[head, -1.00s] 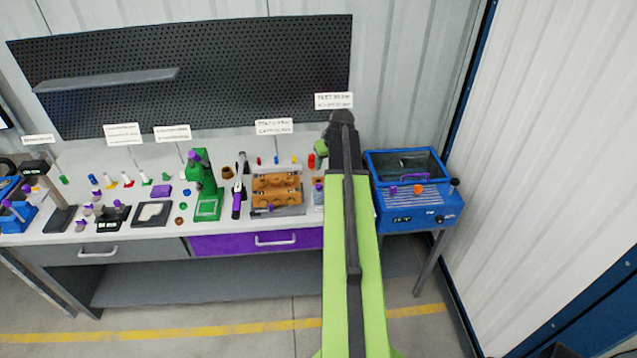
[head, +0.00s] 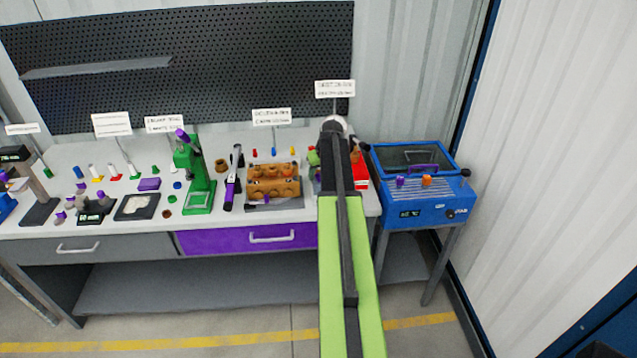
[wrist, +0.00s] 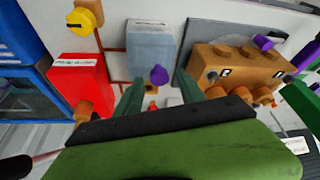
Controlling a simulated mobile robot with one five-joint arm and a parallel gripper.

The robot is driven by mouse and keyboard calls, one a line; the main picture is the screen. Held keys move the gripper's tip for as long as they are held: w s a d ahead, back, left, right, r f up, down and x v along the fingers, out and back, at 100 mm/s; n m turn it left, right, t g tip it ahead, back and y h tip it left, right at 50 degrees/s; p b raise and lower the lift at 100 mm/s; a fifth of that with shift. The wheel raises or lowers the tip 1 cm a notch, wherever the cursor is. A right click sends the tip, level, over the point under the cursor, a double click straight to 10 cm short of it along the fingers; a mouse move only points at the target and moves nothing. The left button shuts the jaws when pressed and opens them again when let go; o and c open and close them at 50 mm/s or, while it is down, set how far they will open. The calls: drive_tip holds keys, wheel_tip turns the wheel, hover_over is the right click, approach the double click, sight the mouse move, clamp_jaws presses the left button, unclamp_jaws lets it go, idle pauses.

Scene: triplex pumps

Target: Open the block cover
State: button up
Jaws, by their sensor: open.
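An orange-brown block (head: 275,187) with round knobs or recesses stands on a grey plate on the bench. It also shows in the wrist view (wrist: 240,70), at the right. A grey box-shaped block (wrist: 151,48) stands beside it in the wrist view, with a purple knob (wrist: 158,76) at its near end. I cannot tell which part is the block cover. My gripper (wrist: 160,93) is open, its two fingers on either side of the purple knob in the picture. I see no contact. In the head view my arm hides the grey block and my fingertips.
A red box (wrist: 78,84) stands left of the grey block in the wrist view, near a yellow knob (wrist: 88,16). A blue bath (head: 425,205) with a lid stands right of the bench. A green press (head: 194,175) is left of the orange-brown block.

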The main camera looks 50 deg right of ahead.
clamp_jaws()
idle(0.3)
idle(1.1)
